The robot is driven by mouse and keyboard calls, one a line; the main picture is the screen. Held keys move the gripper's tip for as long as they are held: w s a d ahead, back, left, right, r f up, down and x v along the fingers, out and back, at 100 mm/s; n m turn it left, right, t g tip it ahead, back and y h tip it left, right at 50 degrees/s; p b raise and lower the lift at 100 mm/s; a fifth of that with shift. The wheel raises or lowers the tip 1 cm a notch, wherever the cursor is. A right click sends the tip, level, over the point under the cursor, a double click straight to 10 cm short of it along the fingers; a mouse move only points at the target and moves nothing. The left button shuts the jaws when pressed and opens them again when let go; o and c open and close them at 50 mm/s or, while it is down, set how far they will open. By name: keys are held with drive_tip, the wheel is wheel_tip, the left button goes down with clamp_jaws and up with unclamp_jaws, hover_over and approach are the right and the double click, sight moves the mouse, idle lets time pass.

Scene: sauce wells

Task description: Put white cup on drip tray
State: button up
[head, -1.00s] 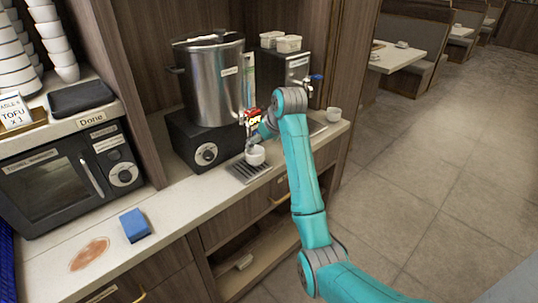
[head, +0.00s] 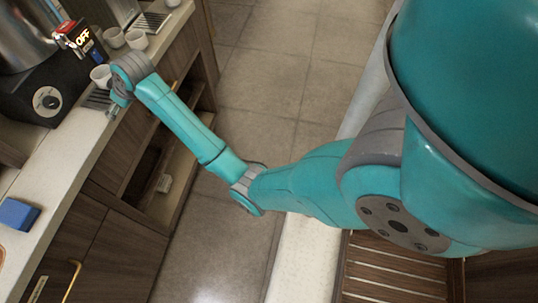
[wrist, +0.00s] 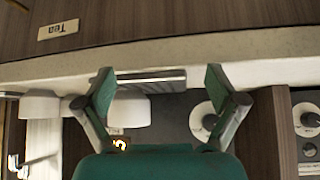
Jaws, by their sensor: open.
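A white cup (head: 101,75) stands upright at the dark slotted drip tray (head: 97,100) in front of the black heater base, partly hidden by my wrist. In the upside-down wrist view the white cup (wrist: 130,111) appears against the drip tray (wrist: 150,80), its base toward the tray; it looks set on it. My gripper (head: 112,108) is by the counter's front edge, beside the tray. In the wrist view my gripper (wrist: 160,85) has its fingers spread wide, with the cup beyond them and no object visibly held.
Two more white cups (head: 113,38) (head: 136,40) stand farther back on the counter, near another metal tray (head: 151,22). A blue sponge (head: 18,213) lies at the near left.

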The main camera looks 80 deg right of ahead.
drive_tip(key=s+a+f+t, duration=0.1)
drive_tip(key=s+a+f, duration=0.75)
drive_tip(key=f, duration=0.35)
drive_tip(key=s+a+f+t, duration=0.1)
drive_tip(key=s+a+f, duration=0.2)
drive_tip(key=s, duration=0.5)
drive_tip(key=s+a+f+t, duration=0.15)
drive_tip(key=s+a, duration=0.25)
drive_tip(key=s, duration=0.5)
drive_tip(key=s+a+r+t, duration=0.1)
drive_tip(key=s+a+r, duration=0.1)
drive_tip(key=s, duration=0.5)
drive_tip(key=s+a+r+t, duration=0.1)
drive_tip(key=s+a, duration=0.1)
drive_tip(key=s, duration=0.5)
drive_tip(key=s+a+r+n+t, duration=0.1)
drive_tip(key=s+a+r, duration=0.1)
drive_tip(key=s+r, duration=1)
drive_tip(key=shift+s+y, duration=0.4)
drive_tip(key=shift+s, duration=0.05)
